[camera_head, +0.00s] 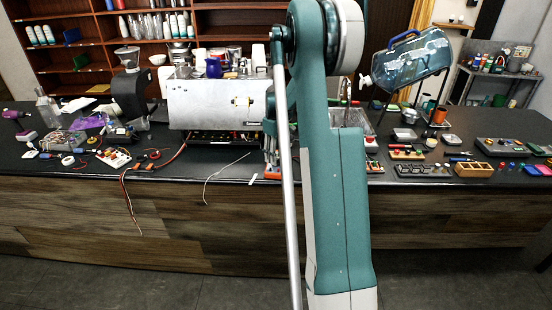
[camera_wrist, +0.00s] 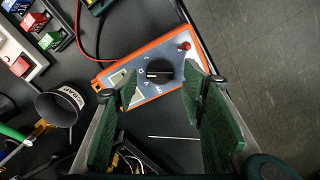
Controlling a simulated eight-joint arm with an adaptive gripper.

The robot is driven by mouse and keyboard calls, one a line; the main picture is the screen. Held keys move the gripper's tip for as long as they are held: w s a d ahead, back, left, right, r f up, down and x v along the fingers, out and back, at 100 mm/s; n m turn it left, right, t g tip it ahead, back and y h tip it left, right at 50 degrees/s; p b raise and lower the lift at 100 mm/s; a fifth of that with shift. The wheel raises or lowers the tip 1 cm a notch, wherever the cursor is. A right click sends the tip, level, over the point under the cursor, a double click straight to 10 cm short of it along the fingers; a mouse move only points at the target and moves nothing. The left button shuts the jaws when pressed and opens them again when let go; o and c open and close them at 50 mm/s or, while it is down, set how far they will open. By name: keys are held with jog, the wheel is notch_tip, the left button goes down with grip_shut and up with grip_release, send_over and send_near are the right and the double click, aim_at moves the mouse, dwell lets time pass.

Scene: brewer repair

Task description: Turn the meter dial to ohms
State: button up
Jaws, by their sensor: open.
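The meter (camera_wrist: 142,60) is an orange-framed box with a grey face, seen in the wrist view at upper middle. Its black round dial (camera_wrist: 159,73) carries a pale pointer line lying roughly level across the picture. I cannot tell whether either finger touches the meter. In the head view my arm covers most of the meter's surroundings, and the gripper is hidden there.
A dark funnel-shaped cup (camera_wrist: 62,108) stands left of my gripper. The silver brewer housing (camera_head: 215,103) stands left of my arm.

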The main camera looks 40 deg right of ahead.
notch_tip(320, 180, up, 10)
dwell(0.6)
jog(key=shift+r, duration=0.1)
dwell(0.3)
jog(key=s+a+r+t+b, duration=0.1)
jog(key=s+a+r, duration=0.25)
jog(key=a, duration=0.65)
jog(key=s+a+r+m+t+h, duration=0.1)
jog(key=s+a+r, duration=0.25)
jog(key=a, duration=0.65)
jog(key=s+a+r+t+b, duration=0.1)
jog(key=s+a+r, duration=0.3)
jog(key=a, duration=0.6)
jog(key=s+a+f+t+b, duration=0.1)
jog(key=s+a+f+t, duration=0.1)
jog(key=s+a, duration=0.8)
jog(key=s+a+f+m+t+y+b, duration=0.1)
jog(key=s+a+f, duration=0.3)
jog(key=s+a, duration=0.6)
jog(key=shift+s+a+t+b, duration=0.3)
jog(key=shift+s+a+t, duration=0.1)
jog(key=shift+t, duration=0.2)
